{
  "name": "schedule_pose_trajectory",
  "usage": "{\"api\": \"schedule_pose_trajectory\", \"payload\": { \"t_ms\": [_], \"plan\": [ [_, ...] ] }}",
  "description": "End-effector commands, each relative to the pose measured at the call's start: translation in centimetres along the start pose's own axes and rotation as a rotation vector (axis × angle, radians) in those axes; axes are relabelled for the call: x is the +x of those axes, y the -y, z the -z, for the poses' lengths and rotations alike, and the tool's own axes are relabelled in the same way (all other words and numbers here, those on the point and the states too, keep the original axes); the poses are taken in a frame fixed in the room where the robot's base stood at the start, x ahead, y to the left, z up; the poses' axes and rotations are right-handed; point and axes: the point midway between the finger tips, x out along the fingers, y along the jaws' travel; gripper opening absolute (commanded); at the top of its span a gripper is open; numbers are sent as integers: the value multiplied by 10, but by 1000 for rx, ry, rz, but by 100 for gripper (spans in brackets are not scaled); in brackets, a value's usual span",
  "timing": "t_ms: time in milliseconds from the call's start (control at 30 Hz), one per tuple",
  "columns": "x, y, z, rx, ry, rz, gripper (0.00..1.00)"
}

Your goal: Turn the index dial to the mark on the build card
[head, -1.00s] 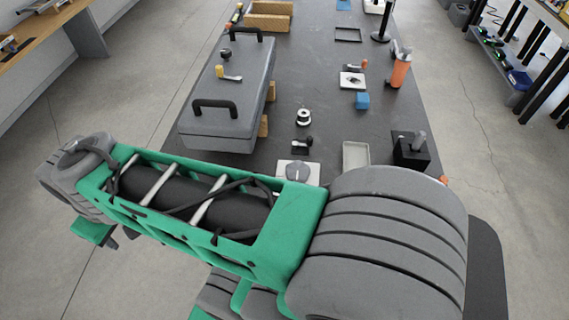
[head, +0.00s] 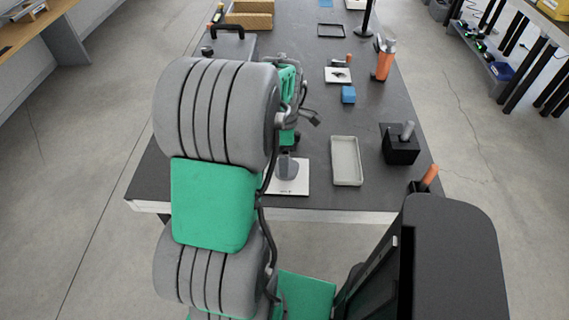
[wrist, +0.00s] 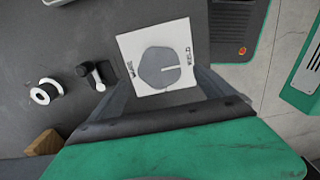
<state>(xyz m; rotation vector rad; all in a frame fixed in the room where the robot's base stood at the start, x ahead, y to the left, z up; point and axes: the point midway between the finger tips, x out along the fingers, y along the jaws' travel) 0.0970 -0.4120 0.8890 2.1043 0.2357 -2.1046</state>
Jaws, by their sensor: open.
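The index dial (wrist: 158,68) is a grey, many-sided disc with a white line running from its middle toward the right edge. It sits on a square white plate (wrist: 130,45) with dark lettering on its left and right sides, hard to read. In the head view, the plate (head: 300,180) lies near the bench's front edge, with the dial partly hidden by my arm. My gripper (wrist: 155,95) is open and empty, its two fingers spread toward the plate's near corners, with the dial between and beyond the tips. I cannot make out a separate build card.
A black-handled crank (wrist: 95,75) and a black-and-white spool (wrist: 47,92) are left of the plate. A pale tray (head: 346,160) and a black block with a grey handle (head: 401,150) stand to its right.

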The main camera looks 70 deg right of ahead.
Motion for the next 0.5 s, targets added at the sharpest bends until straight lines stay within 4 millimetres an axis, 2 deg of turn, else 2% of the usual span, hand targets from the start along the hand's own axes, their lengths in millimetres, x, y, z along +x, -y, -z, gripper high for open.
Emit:
{"api": "schedule_pose_trajectory", "payload": {
  "t_ms": [100, 200, 333, 500],
  "plan": [
    [24, 1, 0, 0, 0, 4, 93],
    [38, 0, 0, 1, 0, 2, 93],
    [45, 0, 1, 1, 0, 0, 93],
    [45, 0, 1, 1, 0, -1, 93]
  ]
}}
